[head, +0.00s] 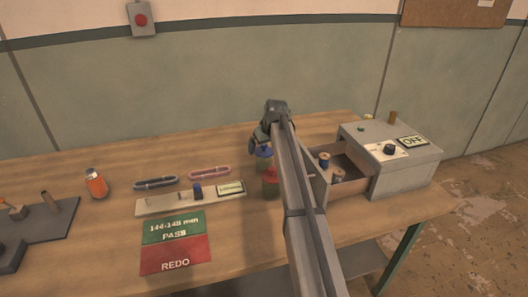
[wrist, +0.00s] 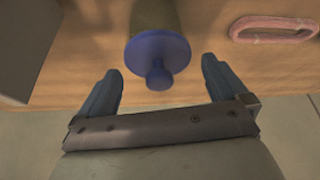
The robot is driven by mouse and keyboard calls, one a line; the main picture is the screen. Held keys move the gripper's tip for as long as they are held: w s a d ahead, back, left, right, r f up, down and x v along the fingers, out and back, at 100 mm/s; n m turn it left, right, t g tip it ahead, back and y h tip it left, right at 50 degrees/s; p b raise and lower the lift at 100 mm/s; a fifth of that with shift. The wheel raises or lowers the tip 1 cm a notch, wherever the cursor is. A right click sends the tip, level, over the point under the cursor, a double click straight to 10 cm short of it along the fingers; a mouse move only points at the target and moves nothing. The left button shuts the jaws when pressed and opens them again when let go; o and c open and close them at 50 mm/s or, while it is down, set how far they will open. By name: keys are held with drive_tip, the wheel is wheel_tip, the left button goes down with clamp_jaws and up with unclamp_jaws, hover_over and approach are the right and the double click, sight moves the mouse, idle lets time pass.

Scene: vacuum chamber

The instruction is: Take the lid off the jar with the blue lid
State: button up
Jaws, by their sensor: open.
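The jar with the blue lid (head: 263,152) stands on the bench just under my gripper (head: 261,139), partly hidden by it in the head view. In the wrist view the blue lid (wrist: 158,50) is a round disc with a knob pointing toward my gripper, and the jar's olive body (wrist: 153,14) shows behind it. My gripper (wrist: 160,70) is open, with one finger to each side of the lid. A gap shows between each finger and the lid. Nothing is held.
A jar with a red lid (head: 270,178) stands close in front, partly behind my arm. An open drawer (head: 345,192) of a grey box (head: 400,165) holds spools, just right. A pink ring (head: 209,173) and dark ring (head: 156,183) lie left. The bench's left back is clear.

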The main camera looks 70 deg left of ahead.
drive_tip(key=shift+f, duration=0.1)
drive_tip(key=shift+c, duration=0.3)
drive_tip(key=c, duration=0.9)
